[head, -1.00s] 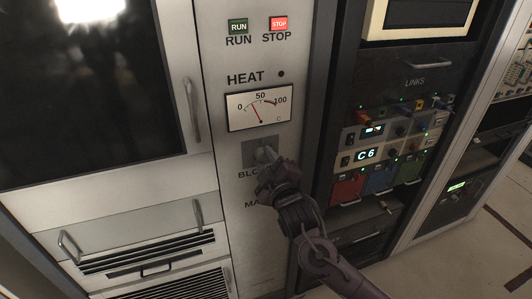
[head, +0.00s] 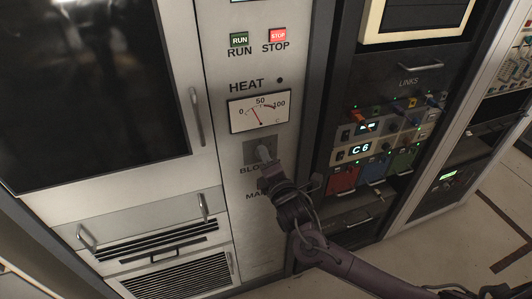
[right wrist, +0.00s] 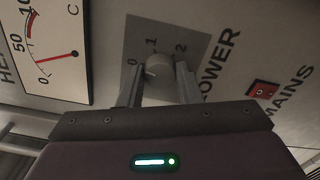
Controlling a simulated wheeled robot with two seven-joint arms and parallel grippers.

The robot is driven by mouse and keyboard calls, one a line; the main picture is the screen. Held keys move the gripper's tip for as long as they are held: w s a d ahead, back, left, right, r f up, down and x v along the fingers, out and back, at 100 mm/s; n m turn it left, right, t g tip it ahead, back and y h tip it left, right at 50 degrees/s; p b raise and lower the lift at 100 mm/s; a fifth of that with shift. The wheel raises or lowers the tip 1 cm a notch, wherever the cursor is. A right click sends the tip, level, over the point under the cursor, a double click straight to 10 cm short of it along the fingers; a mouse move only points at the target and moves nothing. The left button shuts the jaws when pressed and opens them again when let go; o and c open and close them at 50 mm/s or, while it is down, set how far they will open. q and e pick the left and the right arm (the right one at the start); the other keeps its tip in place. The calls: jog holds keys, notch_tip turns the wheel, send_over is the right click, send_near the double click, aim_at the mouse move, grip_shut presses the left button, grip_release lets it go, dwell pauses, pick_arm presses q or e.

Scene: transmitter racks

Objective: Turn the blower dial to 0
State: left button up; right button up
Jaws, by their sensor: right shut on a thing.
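The blower dial (head: 263,152) is a grey knob on a square plate (head: 250,147) below the heat gauge. In the right wrist view the dial (right wrist: 157,70) sits on its plate, marked 0 at left, 1 at top and 2 at right. My right gripper (head: 266,168) is at the dial, with a finger on either side of the knob, shut on it; it also shows in the right wrist view (right wrist: 160,82). I cannot tell clearly which number the dial points to. The gripper partly hides the BLOWER label in the head view. My left gripper is not in view.
The heat gauge (head: 259,112) and the green RUN (head: 239,39) and red STOP (head: 277,35) buttons are above the dial. A red mains switch (right wrist: 263,89) is close by. A rack with coloured modules (head: 372,150) stands to the right, a dark-windowed cabinet (head: 95,90) to the left.

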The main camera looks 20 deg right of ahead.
jog(key=shift+n+p, duration=0.6)
jog(key=shift+n, duration=0.5)
jog(key=o, duration=1)
jog(key=shift+c, duration=0.2)
jog(key=s+b, duration=0.1)
jog(key=s, duration=0.6)
jog(key=shift+s, duration=0.4)
jog(key=shift+d, duration=0.1)
